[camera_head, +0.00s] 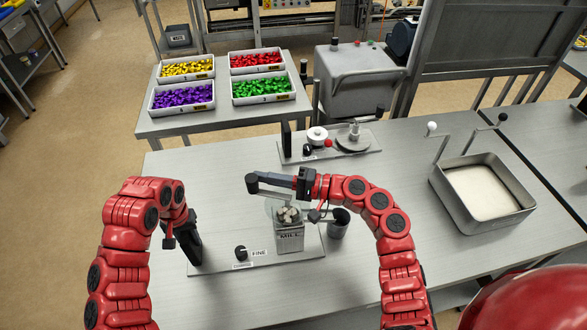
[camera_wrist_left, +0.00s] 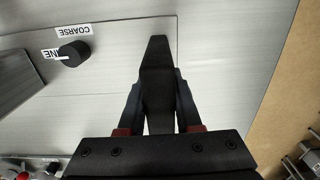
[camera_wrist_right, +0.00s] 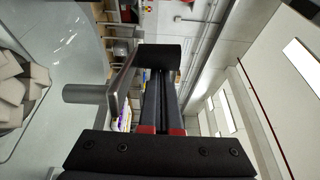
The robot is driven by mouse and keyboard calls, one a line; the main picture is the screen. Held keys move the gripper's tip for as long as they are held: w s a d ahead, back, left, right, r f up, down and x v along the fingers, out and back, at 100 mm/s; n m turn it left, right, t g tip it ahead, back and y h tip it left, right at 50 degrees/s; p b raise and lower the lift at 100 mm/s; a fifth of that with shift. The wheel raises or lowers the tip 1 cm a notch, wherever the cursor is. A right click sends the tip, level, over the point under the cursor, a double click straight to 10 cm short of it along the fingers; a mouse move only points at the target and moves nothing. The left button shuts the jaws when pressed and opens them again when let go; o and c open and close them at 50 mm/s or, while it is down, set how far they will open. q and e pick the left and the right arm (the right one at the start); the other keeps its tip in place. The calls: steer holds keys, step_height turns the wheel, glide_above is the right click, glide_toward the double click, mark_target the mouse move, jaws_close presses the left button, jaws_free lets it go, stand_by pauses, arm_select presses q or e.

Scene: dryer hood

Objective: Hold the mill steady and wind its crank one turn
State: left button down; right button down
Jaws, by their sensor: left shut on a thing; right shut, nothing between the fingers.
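The mill (camera_head: 289,239) stands on a grey base plate (camera_head: 310,262), with a clear hopper of pale lumps (camera_head: 289,214) on top. Its grey crank arm (camera_head: 275,194) lies over the hopper, with a dark knob (camera_head: 252,184) at its left end. The knob (camera_wrist_right: 160,58) and crank arm (camera_wrist_right: 120,85) also show in the right wrist view. My right gripper (camera_head: 268,178) is shut and empty, its fingertips at the knob; contact is unclear. My left gripper (camera_head: 188,240) is shut on the black upright handle (camera_head: 194,252) at the plate's left end, also in the left wrist view (camera_wrist_left: 156,85).
A black selector knob (camera_head: 241,253) sits on the plate by a FINE label. A dark cup (camera_head: 339,223) stands right of the mill. Behind is another plate with a crank device (camera_head: 352,140). A metal tub of white grains (camera_head: 483,190) is at right. Bare table lies between.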

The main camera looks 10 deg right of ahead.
steer(key=shift+s+a+n+g, duration=0.25)
steer(key=shift+n+g, duration=0.25)
steer(key=shift+g, duration=0.3)
stand_by(1.2)
stand_by(0.3)
steer(key=v, duration=1.2)
steer(key=shift+f, duration=0.2)
